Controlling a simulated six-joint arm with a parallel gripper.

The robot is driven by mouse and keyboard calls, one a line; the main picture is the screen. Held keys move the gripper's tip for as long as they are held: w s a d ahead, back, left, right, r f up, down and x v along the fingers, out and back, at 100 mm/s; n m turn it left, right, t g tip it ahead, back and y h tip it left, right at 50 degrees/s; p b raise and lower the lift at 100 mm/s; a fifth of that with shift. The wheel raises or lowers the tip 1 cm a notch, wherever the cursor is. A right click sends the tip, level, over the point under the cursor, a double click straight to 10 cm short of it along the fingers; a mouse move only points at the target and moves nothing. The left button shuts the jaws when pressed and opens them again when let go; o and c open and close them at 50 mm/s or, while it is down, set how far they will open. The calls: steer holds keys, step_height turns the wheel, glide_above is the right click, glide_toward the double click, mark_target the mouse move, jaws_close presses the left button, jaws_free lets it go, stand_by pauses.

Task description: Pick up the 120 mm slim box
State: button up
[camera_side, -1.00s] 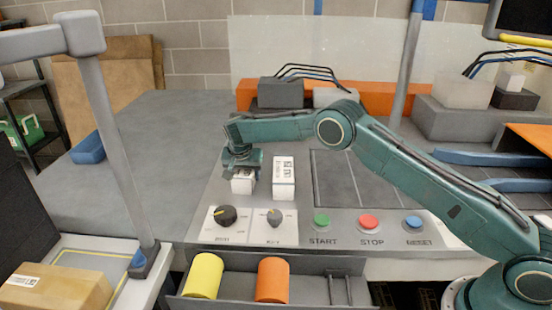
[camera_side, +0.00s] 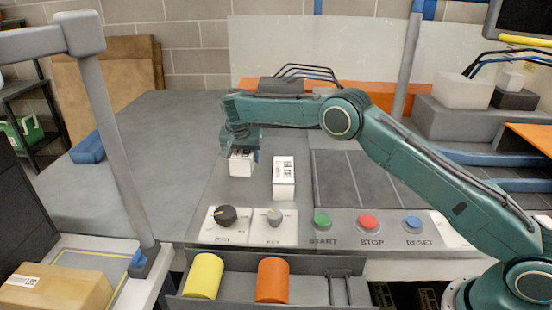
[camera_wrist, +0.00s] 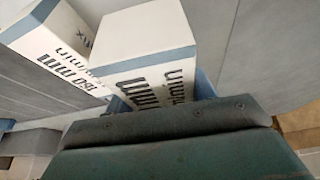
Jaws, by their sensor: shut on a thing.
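My gripper (camera_side: 240,148) is shut on a small white box (camera_side: 241,166) with dark print. The box hangs upright below the fingers, seemingly just above the grey work surface. In the wrist view this held white box (camera_wrist: 142,62), with blue-grey bands, is between the jaws, partly hidden by my gripper (camera_wrist: 165,112). A second, similar white box (camera_side: 284,178) stands to its right in the side view, apart from it. It shows in the wrist view (camera_wrist: 58,50) at upper left. I cannot read the full size on either label with certainty.
A panel with a dark knob (camera_side: 227,215), a grey key knob and START, STOP and RESET buttons lies in front. Below, a tray holds a yellow cylinder (camera_side: 203,276) and an orange one (camera_side: 272,280). A grey post stands left. The grey table at left is mostly clear.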

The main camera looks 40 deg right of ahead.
steer(key=shift+r, duration=2)
steer(key=shift+d, duration=0.1)
